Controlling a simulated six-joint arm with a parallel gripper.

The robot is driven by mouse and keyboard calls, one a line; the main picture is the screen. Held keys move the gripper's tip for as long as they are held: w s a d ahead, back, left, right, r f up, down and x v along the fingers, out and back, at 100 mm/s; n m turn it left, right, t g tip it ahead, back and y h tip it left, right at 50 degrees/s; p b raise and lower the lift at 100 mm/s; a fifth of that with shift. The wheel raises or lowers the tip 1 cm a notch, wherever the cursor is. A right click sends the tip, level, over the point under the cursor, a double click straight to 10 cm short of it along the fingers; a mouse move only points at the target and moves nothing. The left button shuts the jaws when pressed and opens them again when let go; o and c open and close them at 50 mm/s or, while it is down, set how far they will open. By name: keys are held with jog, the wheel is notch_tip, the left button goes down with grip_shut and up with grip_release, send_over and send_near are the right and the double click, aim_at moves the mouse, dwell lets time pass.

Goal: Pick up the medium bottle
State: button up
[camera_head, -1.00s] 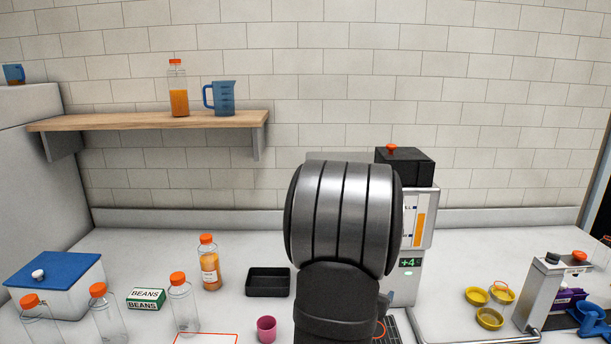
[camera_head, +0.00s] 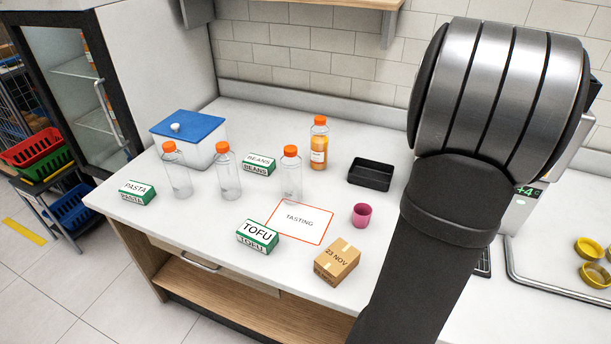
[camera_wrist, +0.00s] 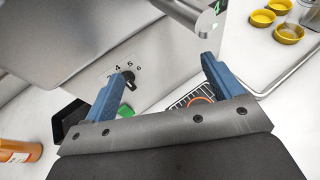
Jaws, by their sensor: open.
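Three clear empty bottles with orange caps stand upright on the white counter: a left one (camera_head: 177,175), a middle one (camera_head: 229,176) and a right one (camera_head: 291,177). A bottle of orange juice (camera_head: 319,148) stands behind the right one. I cannot tell which is the medium bottle. My gripper (camera_wrist: 165,66) shows in the wrist view with its blue fingers wide apart and nothing between them, facing the juicer's grey front (camera_wrist: 150,50). The juice bottle seems to show at that view's lower left (camera_wrist: 18,150). In the head view my arm hides the gripper.
Around the bottles are a blue-lidded box (camera_head: 190,135), beans (camera_head: 259,165), pasta (camera_head: 136,193), tofu (camera_head: 258,236), a carton (camera_head: 337,260), a pink cup (camera_head: 362,214), a black tray (camera_head: 371,173) and a tasting mat (camera_head: 300,221). Yellow dishes (camera_head: 590,249) sit at right.

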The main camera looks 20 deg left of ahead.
jog(key=a+n+t+y, duration=0.2)
jog(key=a+t, duration=0.2)
jog(key=a, duration=2.6)
jog(key=s+a+n+t+y, duration=0.1)
jog(key=s+a, duration=0.6)
jog(key=a, duration=0.3)
jog(key=s+a+n+t+y, duration=0.1)
jog(key=s+a, duration=0.7)
jog(key=a, duration=0.3)
send_near(285, 179)
jog(key=w, duration=0.6)
jog(key=w+d, duration=0.1)
jog(key=w, duration=0.2)
jog(key=shift+w+d+r, duration=0.1)
jog(key=shift+w+r, duration=0.05)
jog(key=shift+w, duration=0.05)
jog(key=shift+w+d+f, duration=0.1)
jog(key=shift+w+d, duration=0.05)
jog(key=shift+w, duration=0.75)
jog(key=shift+w+d+f, duration=0.1)
jog(key=shift+w+d, duration=0.05)
jog(key=shift+w, duration=0.7)
jog(key=shift+w+d+f, duration=0.1)
jog(key=shift+w+d, duration=0.05)
jog(key=shift+w, duration=0.75)
jog(key=c, duration=1.1)
